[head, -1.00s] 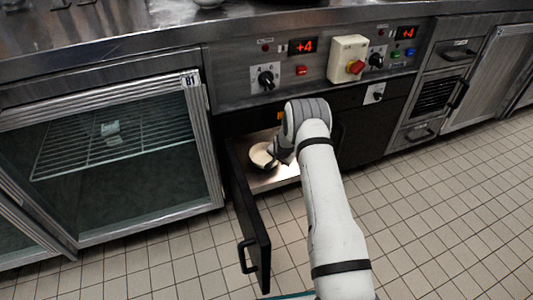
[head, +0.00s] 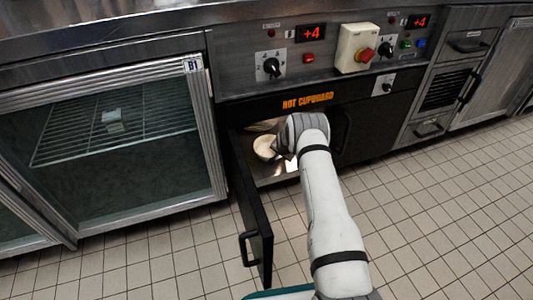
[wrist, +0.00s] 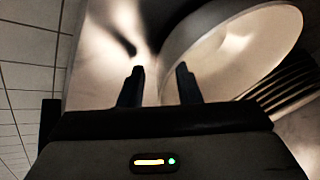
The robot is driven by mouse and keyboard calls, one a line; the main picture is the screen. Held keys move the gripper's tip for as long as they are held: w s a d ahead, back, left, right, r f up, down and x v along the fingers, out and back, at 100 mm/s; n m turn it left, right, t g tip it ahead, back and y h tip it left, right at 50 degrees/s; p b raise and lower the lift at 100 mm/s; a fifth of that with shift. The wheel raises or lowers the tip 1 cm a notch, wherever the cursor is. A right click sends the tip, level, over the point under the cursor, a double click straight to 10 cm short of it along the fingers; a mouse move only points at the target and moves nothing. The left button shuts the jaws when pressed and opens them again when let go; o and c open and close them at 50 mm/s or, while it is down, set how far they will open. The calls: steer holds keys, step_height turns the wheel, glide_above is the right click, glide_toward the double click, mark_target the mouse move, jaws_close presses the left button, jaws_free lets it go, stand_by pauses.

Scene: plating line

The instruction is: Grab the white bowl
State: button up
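The white bowl (head: 265,147) sits on the metal floor of the open hot cupboard, near the open door's side. In the wrist view the bowl (wrist: 235,45) fills the upper right, lit from inside. My gripper (wrist: 160,84) is open, with its two dark fingers apart. The bowl's near-left wall shows in the gap between the fingers, and the right finger overlaps the bowl in the picture. I cannot tell whether either finger touches it. In the head view my gripper (head: 282,148) is at the bowl's right side, partly hidden by my wrist.
The cupboard door (head: 255,215) stands open to the left of my arm. The cupboard floor (wrist: 95,70) is bare left of the fingers. A striped stack-like thing (wrist: 290,82) lies right of the bowl. A glass-fronted cabinet (head: 110,150) stands left; the tiled floor is clear.

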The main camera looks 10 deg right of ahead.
jaws_close()
steer(key=shift+r, duration=0.15)
stand_by(0.4)
